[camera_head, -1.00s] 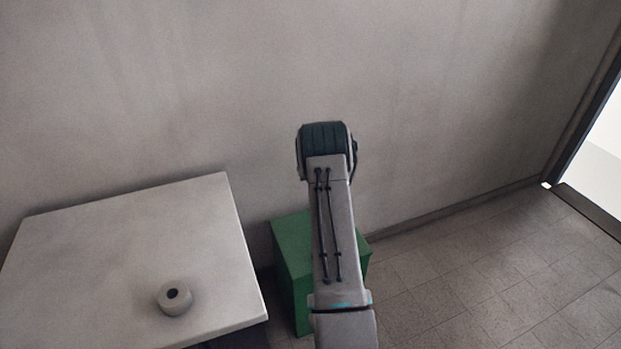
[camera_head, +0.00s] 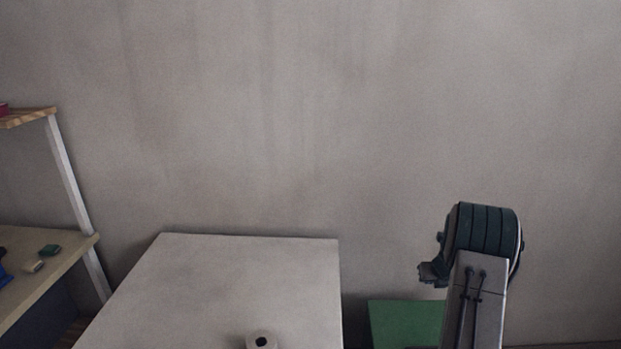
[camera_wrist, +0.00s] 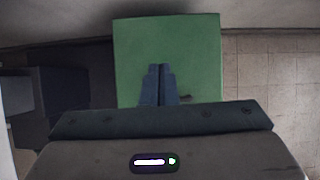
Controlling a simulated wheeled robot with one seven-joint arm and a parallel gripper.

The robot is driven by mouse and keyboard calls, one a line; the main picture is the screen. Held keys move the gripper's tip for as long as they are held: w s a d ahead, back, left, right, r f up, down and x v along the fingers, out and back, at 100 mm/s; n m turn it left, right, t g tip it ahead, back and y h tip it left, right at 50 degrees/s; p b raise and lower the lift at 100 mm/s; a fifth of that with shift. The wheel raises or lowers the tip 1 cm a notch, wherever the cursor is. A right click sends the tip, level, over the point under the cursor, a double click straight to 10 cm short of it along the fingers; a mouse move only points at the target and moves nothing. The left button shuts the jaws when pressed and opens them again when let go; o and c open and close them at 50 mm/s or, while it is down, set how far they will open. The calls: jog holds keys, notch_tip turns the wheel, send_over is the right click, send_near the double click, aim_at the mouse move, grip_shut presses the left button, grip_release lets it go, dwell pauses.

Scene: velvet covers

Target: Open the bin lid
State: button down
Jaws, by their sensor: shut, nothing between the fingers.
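The green bin (camera_head: 400,322) stands against the wall to the right of the table, partly cut off by the lower edge of the head view and partly behind my arm. In the wrist view its flat green top (camera_wrist: 195,55) fills the upper middle and looks closed. A small dark mark shows on it just right of the fingers. My gripper (camera_wrist: 159,70) is shut and empty, its fingers pointing over the green top. Whether the fingertips touch it I cannot tell. In the head view my fingers are hidden behind the arm.
A pale table (camera_head: 235,285) with a white roll (camera_head: 261,341) stands left of the bin. A shelf unit (camera_head: 70,185) with small items is at the far left. A plain wall rises behind. Tiled floor (camera_wrist: 270,75) lies clear to the bin's right in the wrist view.

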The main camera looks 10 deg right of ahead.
jog(key=s+a+r+n+g+y, duration=0.1)
jog(key=s+a+r+n, duration=0.4)
jog(key=a+r+n, duration=0.5)
jog(key=s+a+r+n+y, duration=0.1)
jog(key=s+a+r+n, duration=0.4)
jog(key=a+r+n, duration=0.5)
jog(key=s+a+r+n, duration=0.1)
jog(key=s+a+n, duration=0.5)
jog(key=s, duration=0.2)
jog(key=s+a+r+n+g, duration=0.1)
jog(key=s+a+r+n, duration=0.1)
jog(key=s+a+n, duration=0.4)
jog(key=s, duration=0.3)
jog(key=shift+s+a+g, duration=0.15)
jog(key=shift+a+g, duration=0.05)
jog(key=shift+g, duration=0.1)
jog(key=c, duration=2)
grip_release()
jog(key=s+n, duration=0.4)
jog(key=s, duration=0.1)
jog(key=s+n, duration=0.1)
jog(key=s, duration=0.1)
jog(key=shift+s+a+f+n+h, duration=0.15)
jog(key=shift+a+f+n+h, duration=0.2)
jog(key=shift+a+n+h, duration=0.05)
jog(key=o, duration=0.6)
jog(key=shift+s, duration=0.2)
